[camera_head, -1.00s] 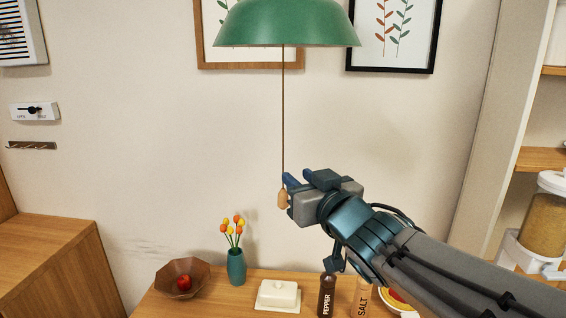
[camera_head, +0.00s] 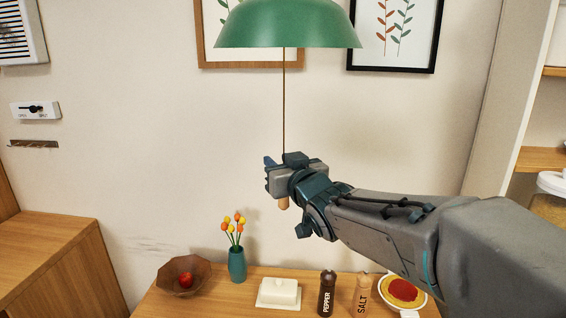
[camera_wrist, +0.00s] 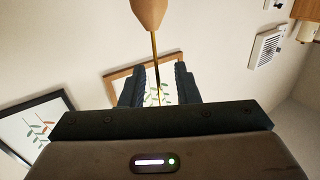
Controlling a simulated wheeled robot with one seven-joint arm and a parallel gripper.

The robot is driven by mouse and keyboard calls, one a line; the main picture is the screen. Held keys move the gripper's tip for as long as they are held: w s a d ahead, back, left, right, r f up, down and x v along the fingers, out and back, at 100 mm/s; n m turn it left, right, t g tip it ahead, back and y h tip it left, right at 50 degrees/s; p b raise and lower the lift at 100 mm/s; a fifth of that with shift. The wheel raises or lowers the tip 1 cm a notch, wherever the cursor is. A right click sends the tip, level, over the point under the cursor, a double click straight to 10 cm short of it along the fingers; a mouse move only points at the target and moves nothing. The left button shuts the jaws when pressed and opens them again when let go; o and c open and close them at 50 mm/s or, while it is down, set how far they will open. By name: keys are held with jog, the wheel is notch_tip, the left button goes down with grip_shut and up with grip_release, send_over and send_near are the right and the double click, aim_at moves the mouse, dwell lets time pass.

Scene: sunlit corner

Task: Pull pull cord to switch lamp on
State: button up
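The green lamp shade (camera_head: 288,28) hangs at the top centre of the head view. Its thin pull cord (camera_head: 284,100) runs straight down behind my gripper (camera_head: 270,168). The wooden knob (camera_head: 284,203) at the cord's end shows just below the gripper, partly hidden by it. In the wrist view, the two dark fingers (camera_wrist: 158,88) stand apart. The cord (camera_wrist: 155,55) appears in the gap between them, and the knob (camera_wrist: 148,14) is at the top edge. I see no finger clearly touching the cord.
Below is a wooden table (camera_head: 215,300) with a bowl (camera_head: 190,265), a tulip vase (camera_head: 237,264), a butter dish (camera_head: 279,293), a pepper bottle (camera_head: 327,293) and a salt bottle (camera_head: 362,293). Framed pictures (camera_head: 392,35) hang behind. Shelves stand at right. The air left of the gripper is clear.

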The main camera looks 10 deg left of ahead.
jog(key=shift+c, duration=0.3)
grip_shut()
jog(key=shift+f, duration=0.2)
jog(key=shift+f+b, duration=1.1)
jog(key=shift+b, duration=0.25)
jog(key=shift+o, duration=0.2)
grip_release()
jog(key=shift+r, duration=0.1)
